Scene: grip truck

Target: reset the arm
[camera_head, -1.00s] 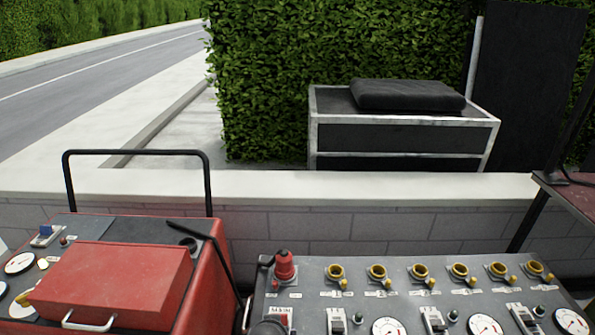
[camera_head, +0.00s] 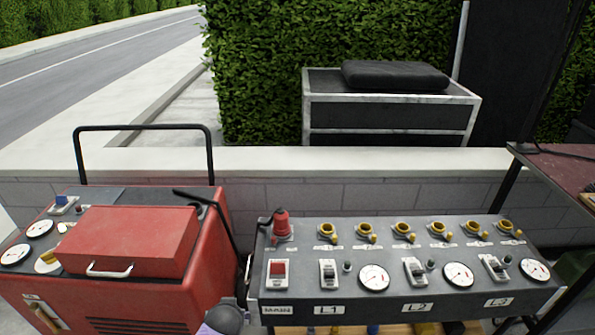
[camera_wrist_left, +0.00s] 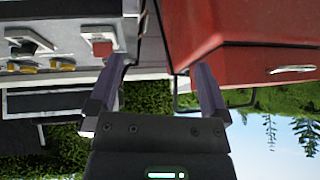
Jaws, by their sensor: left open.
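My left gripper (camera_wrist_left: 158,85) shows in the left wrist view with its two purple-grey fingers wide apart and nothing between them. That view looks upside down. Beyond the fingers are the dark control panel on the left and the red generator on the right. In the head view, a grey rounded part with some purple shows at the bottom edge, between the generator and the panel; it looks like part of my left arm. The left fingers cannot be made out there. My right gripper is in neither view.
The red generator (camera_head: 130,245) with a black bar handle stands at left. The control panel (camera_head: 330,285), with yellow sockets, switches, dials and a red plug (camera_head: 281,224), stands at centre right. A low wall (camera_head: 300,160) runs behind them. A black case (camera_head: 390,118) stands beyond it.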

